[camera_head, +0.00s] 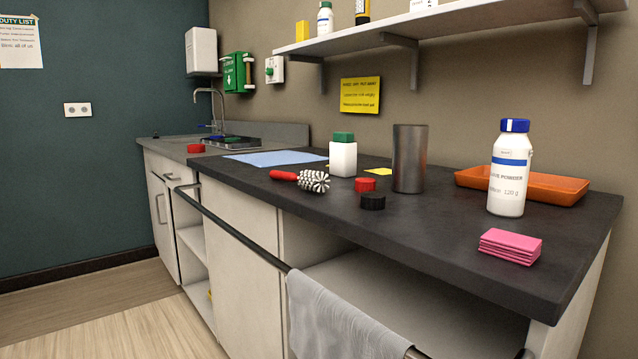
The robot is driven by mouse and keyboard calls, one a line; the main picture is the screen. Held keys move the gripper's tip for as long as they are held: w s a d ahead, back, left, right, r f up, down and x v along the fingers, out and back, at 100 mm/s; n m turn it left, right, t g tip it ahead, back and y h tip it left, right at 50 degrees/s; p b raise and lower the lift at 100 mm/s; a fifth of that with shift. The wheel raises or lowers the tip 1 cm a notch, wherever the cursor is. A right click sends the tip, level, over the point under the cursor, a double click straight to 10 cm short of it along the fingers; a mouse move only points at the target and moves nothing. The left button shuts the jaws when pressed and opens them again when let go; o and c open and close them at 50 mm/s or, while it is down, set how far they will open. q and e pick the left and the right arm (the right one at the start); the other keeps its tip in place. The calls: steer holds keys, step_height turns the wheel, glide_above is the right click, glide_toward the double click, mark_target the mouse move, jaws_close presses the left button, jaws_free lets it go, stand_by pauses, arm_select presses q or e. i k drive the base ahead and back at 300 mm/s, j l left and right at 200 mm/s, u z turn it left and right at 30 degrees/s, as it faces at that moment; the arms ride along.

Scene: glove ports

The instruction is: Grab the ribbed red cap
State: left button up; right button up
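A small red cap (365,185) lies on the dark counter (440,231), just behind a black cap (372,202) and left of a grey metal cylinder (409,158). A second red cap-like piece (196,148) lies farther back on the grey sink counter. Both are too small for me to tell which one is ribbed. Neither of my grippers is in view, and nothing covers either red piece.
A red-handled brush (302,179), a green-capped white bottle (343,156), a blue-capped bottle (509,168), an orange tray (546,187) and pink pads (510,246) stand on the counter. A rail (236,236) with a grey towel (342,318) runs along its front. A shelf (440,20) hangs above.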

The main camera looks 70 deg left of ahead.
mark_target(363, 185)
steer(key=k+j+u, duration=0.1)
steer(key=u, duration=0.35)
steer(key=k+j+u, duration=0.15)
steer(key=u, duration=0.3)
steer(key=k+j+u, duration=0.15)
steer(key=u, duration=0.6)
